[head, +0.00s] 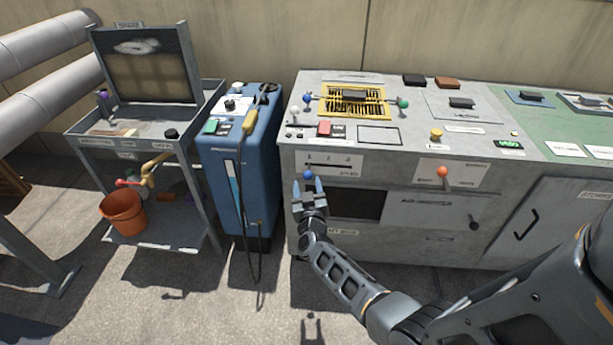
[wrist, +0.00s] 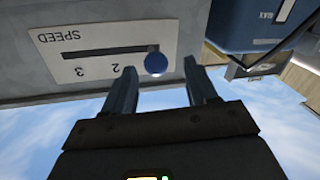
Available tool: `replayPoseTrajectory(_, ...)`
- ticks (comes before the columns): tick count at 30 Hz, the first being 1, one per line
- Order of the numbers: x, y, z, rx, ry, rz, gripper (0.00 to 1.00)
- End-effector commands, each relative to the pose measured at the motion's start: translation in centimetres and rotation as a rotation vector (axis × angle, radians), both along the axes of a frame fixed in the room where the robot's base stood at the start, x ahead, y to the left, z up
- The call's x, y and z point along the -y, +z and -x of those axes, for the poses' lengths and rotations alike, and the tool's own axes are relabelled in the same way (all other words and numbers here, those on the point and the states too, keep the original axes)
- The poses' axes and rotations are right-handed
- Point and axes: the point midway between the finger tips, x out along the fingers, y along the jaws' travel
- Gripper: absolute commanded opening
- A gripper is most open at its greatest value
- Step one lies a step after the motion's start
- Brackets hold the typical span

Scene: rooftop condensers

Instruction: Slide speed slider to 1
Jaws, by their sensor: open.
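The speed slider's blue ball knob (wrist: 155,63) sits at the right end of its slot in the upside-down wrist view, away from the 3 and 2 marks; the 1 mark is not visible there. In the head view the knob (head: 308,174) is at the left end of the white speed panel (head: 340,165), below the leftmost mark. My gripper (wrist: 160,68) is open, with one finger on each side of the knob. The knob is closer to the left finger in the wrist view; I cannot tell whether they touch. The gripper (head: 306,186) is just in front of the panel.
An orange knob (head: 442,171) is on another panel to the right. A dark opening (head: 356,205) lies below the speed panel. A blue cabinet (head: 238,165) with a hanging hose stands close on the left. Blue and green knobs flank a yellow grille (head: 352,101) on top.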

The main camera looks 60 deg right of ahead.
Motion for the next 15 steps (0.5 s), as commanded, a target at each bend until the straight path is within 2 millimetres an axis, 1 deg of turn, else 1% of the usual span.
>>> replayPoseTrajectory(1, -0.7, 0.2, 0.5, -0.002, 0.002, -0.001, 0.57)
replayPoseTrajectory(3, -1.5, 0.2, 0.9, -0.001, 0.002, 0.0, 0.57)
replayPoseTrajectory(6, -2.1, 0.1, 1.4, 0.0, 0.0, 0.0, 0.57)
replayPoseTrajectory(15, -2.4, 0.0, 1.6, 0.001, 0.0, 0.001, 0.57)
